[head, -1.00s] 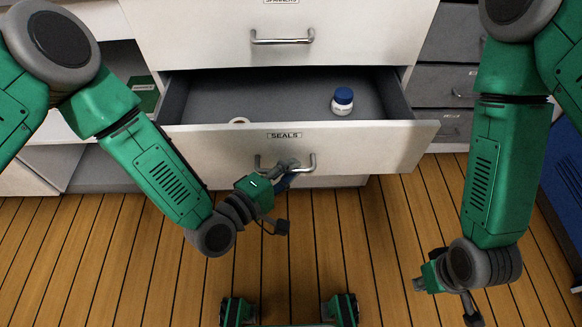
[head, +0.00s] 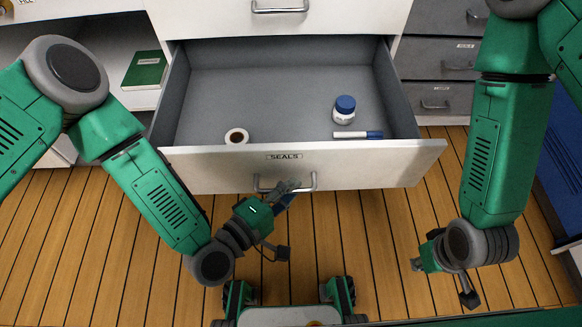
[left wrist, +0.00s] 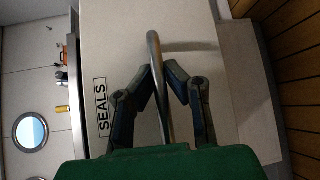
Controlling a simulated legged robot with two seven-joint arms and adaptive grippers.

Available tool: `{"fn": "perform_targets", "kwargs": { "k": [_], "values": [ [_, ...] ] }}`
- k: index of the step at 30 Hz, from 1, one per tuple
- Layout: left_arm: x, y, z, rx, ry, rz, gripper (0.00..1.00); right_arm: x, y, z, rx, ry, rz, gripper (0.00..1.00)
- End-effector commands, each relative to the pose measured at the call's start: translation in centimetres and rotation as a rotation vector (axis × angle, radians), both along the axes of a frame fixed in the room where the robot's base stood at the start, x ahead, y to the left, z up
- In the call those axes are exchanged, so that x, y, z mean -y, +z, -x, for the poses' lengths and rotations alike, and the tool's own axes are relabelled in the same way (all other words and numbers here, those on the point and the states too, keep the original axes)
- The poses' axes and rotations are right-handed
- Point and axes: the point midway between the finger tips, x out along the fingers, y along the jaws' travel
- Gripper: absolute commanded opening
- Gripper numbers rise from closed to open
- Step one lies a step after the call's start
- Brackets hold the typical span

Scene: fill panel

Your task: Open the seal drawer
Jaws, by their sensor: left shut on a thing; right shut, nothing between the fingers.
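The seal drawer (head: 215,170), labelled SEALS, stands pulled out from the white cabinet in the head view. Inside lie a tape roll (head: 236,136), a white jar with a blue lid (head: 344,110) and a blue-and-white marker (head: 358,135). My left gripper (head: 288,188) is at the drawer's front, shut on its metal handle (head: 313,181). The left wrist view shows the fingers on both sides of the handle bar (left wrist: 155,60), beside the SEALS label (left wrist: 102,108). My right gripper (head: 417,265) is shut and empty, low at the right, away from the drawer.
A closed drawer with a handle (head: 279,8) is above. Grey drawers (head: 435,98) stand at the right and a green book (head: 145,68) lies on a shelf at the left. A blue object (head: 560,150) is at the right edge. Wooden floor is in front.

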Motion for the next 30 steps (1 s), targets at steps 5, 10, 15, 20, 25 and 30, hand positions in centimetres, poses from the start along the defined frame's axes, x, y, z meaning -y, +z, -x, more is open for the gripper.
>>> {"fn": "perform_targets", "kwargs": {
  "k": [5,10,15,20,25,30],
  "values": [
    [-0.16,-0.23,1.15,-0.003,0.002,-0.006,0.0,0.0,0.28,0.0,0.0,0.0,0.0,0.0],
    [-0.18,-0.28,1.36,-0.002,0.003,-0.007,0.0,0.01,0.28,0.01,0.0,0.0,0.0,0.0],
    [-0.18,-0.3,1.34,-0.002,0.003,-0.007,0.0,0.0,0.27,0.01,0.0,0.0,0.0,0.0],
    [-0.17,-0.26,1.34,-0.002,0.002,-0.005,0.31,0.0,0.27,0.02,-0.001,0.0,0.0,0.0],
    [-0.1,-0.15,1.33,-0.001,0.001,-0.004,0.31,0.0,0.28,0.02,-0.001,0.0,0.0,0.0],
    [-0.28,-0.09,1.53,-0.001,0.002,-0.002,0.31,0.01,0.34,0.17,0.001,0.0,0.0,0.0]
  ]
}}
